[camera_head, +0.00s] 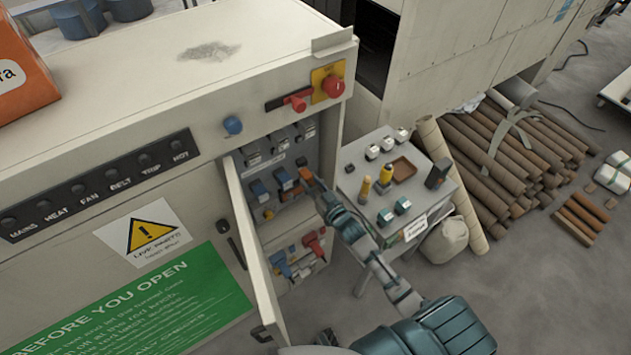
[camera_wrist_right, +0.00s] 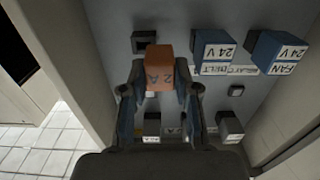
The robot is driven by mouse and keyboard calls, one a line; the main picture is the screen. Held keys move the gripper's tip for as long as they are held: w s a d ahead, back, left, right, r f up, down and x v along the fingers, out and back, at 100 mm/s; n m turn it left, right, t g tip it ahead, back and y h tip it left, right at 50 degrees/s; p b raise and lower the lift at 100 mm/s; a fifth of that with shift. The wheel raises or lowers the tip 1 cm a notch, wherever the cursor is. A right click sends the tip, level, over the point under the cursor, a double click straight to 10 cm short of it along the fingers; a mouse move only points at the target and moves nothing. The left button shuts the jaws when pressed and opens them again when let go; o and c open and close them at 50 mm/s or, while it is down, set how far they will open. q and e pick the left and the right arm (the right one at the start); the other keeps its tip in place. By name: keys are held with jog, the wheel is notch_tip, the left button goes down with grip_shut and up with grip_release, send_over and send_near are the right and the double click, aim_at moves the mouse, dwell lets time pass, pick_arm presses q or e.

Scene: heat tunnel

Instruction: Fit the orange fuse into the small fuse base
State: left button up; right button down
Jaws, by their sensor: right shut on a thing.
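The orange fuse (camera_wrist_right: 158,68), marked "2 A", is between the fingers of my right gripper (camera_wrist_right: 160,90) in the right wrist view. The right gripper is shut on it. In the head view the orange fuse (camera_head: 284,179) is small at the panel inside the open cabinet, with my right gripper (camera_head: 298,184) reaching in from the right. A small dark socket (camera_wrist_right: 145,40) shows just beyond the fuse in the wrist view. I cannot tell which part is the small fuse base, or whether the fuse touches the panel.
Blue 24 V blocks (camera_wrist_right: 213,50) sit beside the fuse on the panel. The cabinet door (camera_head: 250,240) stands open on the left. Red-handled parts (camera_head: 315,246) are lower in the cabinet. A small side table (camera_head: 350,187) with screwdrivers and a brown tray (camera_head: 403,170) stands right of it.

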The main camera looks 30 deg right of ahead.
jog(key=shift+d, duration=0.25)
jog(key=d+f, duration=0.1)
jog(key=d, duration=0.5)
jog(key=shift+s+a+r+p, duration=0.1)
jog(key=shift+a+r+p, duration=0.2)
jog(key=shift+a, duration=0.8)
jog(key=shift+w+a+r+p, duration=0.1)
jog(key=shift+a+p, duration=0.35)
jog(key=shift+a, duration=0.7)
jog(key=shift+s+a+r+p, duration=0.1)
jog(key=shift+a+r+p, duration=0.2)
jog(key=shift+a, duration=0.8)
pick_arm(q)
jog(key=shift+w+d+r, duration=0.1)
jog(key=shift+d+r, duration=0.15)
jog(key=shift+r, duration=0.4)
jog(key=shift+w+d+r, duration=0.1)
jog(key=shift+d+r, duration=0.1)
jog(key=shift+r, duration=0.45)
pick_arm(e)
jog(key=shift+d+f, duration=0.15)
jog(key=shift+d, duration=0.2)
